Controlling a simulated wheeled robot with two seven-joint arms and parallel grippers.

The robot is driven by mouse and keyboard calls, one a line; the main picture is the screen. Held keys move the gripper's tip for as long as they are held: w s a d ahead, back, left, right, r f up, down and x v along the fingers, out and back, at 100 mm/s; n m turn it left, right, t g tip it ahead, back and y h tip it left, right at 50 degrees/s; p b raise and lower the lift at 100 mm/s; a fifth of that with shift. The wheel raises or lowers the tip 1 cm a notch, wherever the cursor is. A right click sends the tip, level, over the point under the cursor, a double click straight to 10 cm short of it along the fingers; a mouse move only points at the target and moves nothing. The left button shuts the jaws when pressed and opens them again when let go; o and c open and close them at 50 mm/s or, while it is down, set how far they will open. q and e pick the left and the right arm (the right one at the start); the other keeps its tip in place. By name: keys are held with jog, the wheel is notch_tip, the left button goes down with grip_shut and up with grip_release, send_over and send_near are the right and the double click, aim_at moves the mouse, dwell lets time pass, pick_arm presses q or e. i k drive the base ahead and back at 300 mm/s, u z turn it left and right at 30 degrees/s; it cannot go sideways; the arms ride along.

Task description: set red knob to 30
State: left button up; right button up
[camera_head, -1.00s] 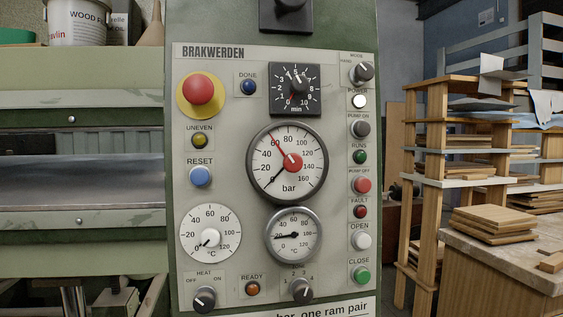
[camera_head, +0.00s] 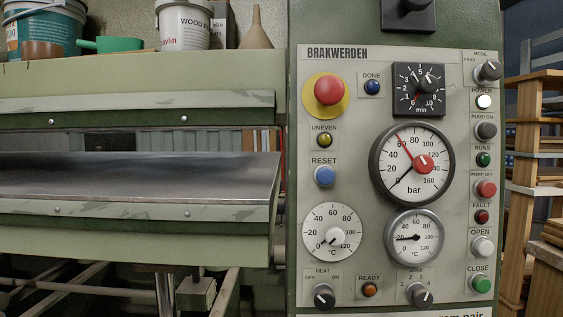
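The red knob (camera_head: 423,163) sits at the middle of the round bar gauge (camera_head: 412,165) on the control panel, and it has a short white mark. A thin red pointer on this gauge points up and left, near 60. The black needle points down and left, near 0. The scale runs up to 160. Neither of my grippers shows in the head view, so whether they are open or shut is hidden.
A large red push button (camera_head: 329,90) on a yellow ring is at the panel's upper left. A timer dial (camera_head: 418,89) is above the gauge, with two temperature dials below. Buttons line the right edge. The press plate (camera_head: 130,180) extends left. Wooden shelves (camera_head: 530,150) stand right.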

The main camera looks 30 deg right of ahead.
aim_at(422, 164)
jog(key=u, duration=0.7)
jog(key=i, duration=0.55)
jog(key=z, duration=2.1)
